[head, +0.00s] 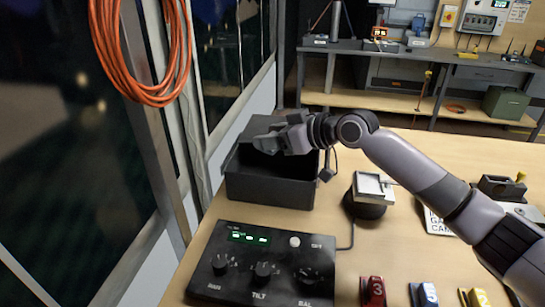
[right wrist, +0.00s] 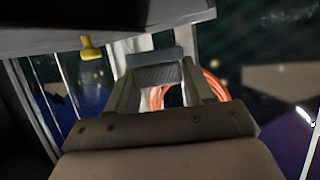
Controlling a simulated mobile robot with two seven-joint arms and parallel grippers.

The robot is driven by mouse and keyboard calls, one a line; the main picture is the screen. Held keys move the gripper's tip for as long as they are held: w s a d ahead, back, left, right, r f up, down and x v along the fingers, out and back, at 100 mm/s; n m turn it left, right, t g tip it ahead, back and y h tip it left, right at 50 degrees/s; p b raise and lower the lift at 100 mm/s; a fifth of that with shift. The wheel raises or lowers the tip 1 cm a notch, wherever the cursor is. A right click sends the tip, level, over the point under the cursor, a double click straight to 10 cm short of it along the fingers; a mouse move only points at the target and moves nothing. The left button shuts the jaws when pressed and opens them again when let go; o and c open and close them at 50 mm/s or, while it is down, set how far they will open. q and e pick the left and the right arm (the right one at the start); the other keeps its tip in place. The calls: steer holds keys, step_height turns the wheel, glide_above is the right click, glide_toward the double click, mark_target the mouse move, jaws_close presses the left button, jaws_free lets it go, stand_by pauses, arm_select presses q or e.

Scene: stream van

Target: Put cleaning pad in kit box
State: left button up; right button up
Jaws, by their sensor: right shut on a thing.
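The kit box (head: 268,190) is a dark grey, open-topped box at the back left of the wooden table. My right gripper (head: 268,143) is above the box opening in the head view, its arm reaching in from the right. In the right wrist view the two fingers (right wrist: 160,78) are shut on a small grey textured block, which I take to be the cleaning pad (right wrist: 158,73). In the head view the pad cannot be told apart from the grey fingers. The inside floor of the box is mostly hidden. My left gripper is not in view.
A black control panel (head: 262,268) with knobs stands in front of the box. A joystick-like device (head: 370,190) stands to its right. Small numbered blocks (head: 373,292) lie at the front. A window wall with an orange cable coil (head: 145,60) borders the left side.

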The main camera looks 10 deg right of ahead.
step_height(320, 180, down, 6)
steer(key=shift+r, duration=0.1)
stand_by(0.4)
steer(key=shift+f+b, duration=0.55)
steer(key=shift+f, duration=0.1)
